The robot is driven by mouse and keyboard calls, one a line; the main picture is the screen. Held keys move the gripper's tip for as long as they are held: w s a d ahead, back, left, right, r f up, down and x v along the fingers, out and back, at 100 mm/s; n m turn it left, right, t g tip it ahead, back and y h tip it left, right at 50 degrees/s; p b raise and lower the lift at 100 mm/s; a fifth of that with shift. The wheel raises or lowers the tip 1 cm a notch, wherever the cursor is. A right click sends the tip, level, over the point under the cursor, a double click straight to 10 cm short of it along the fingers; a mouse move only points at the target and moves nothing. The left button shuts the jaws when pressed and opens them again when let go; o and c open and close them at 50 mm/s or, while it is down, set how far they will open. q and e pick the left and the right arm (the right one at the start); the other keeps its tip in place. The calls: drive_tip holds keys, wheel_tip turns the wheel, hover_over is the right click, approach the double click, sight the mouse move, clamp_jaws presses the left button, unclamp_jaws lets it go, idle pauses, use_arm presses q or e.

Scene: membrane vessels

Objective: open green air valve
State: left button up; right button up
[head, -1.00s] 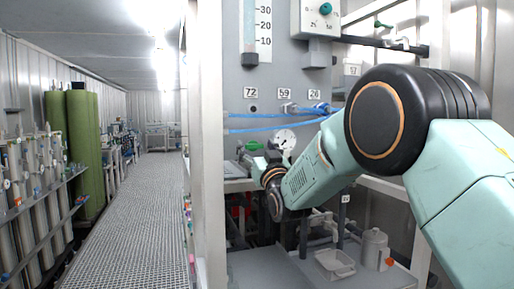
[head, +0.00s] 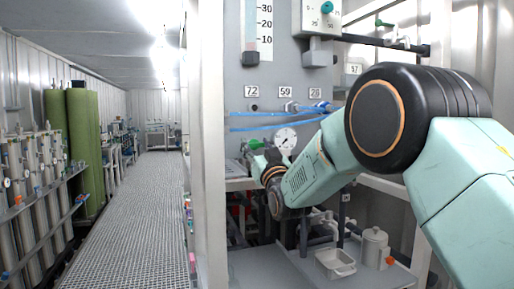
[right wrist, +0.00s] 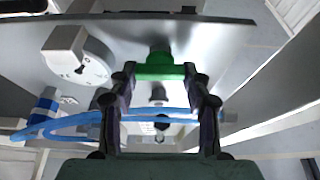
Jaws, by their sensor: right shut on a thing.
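The green air valve (head: 255,144) shows its green handle low on the grey panel, left of a round white gauge (head: 286,138). My right gripper (head: 262,156) is at it, partly hidden behind its own wrist in the head view. In the right wrist view the two dark fingers (right wrist: 160,80) stand on either side of the green handle (right wrist: 160,68) and are shut on it, with the handle across the fingertips. The valve body is mostly hidden. My left gripper is not in view.
Blue hoses (head: 275,126) run across the panel above the valve, and cross the right wrist view near the fingers (right wrist: 150,117). A white upright post (head: 208,150) stands left of the panel. A small tray (head: 335,264) and a lidded jug (head: 374,248) stand below. The grated aisle (head: 150,200) is clear.

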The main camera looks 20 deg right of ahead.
drive_tip(key=shift+f+n, duration=0.25)
drive_tip(key=shift+n, duration=0.15)
drive_tip(key=n+y+b, duration=0.1)
drive_tip(key=n+y, duration=0.1)
drive_tip(key=n, duration=0.2)
drive_tip(key=shift+d+g+y, duration=0.1)
drive_tip(key=shift+g+y, duration=0.2)
drive_tip(key=n+y, duration=0.1)
drive_tip(key=n, duration=0.2)
drive_tip(key=n+g+y, duration=0.1)
drive_tip(key=n, duration=0.2)
drive_tip(key=shift+b, duration=0.35)
drive_tip(key=n+g+y, duration=0.1)
drive_tip(key=n, duration=0.1)
drive_tip(key=n+g, duration=0.1)
drive_tip(key=n, duration=0.1)
drive_tip(key=shift+r+n+y, duration=0.1)
drive_tip(key=shift+n+y, duration=0.3)
drive_tip(key=shift+r+n+g+p, duration=0.1)
drive_tip(key=shift+n+g+p, duration=0.8)
drive_tip(key=shift+n, duration=1.5)
drive_tip(key=o, duration=1.2)
drive_tip(key=shift+w+d, duration=0.15)
drive_tip(key=shift+w, duration=0.05)
drive_tip(key=shift+c, duration=0.2)
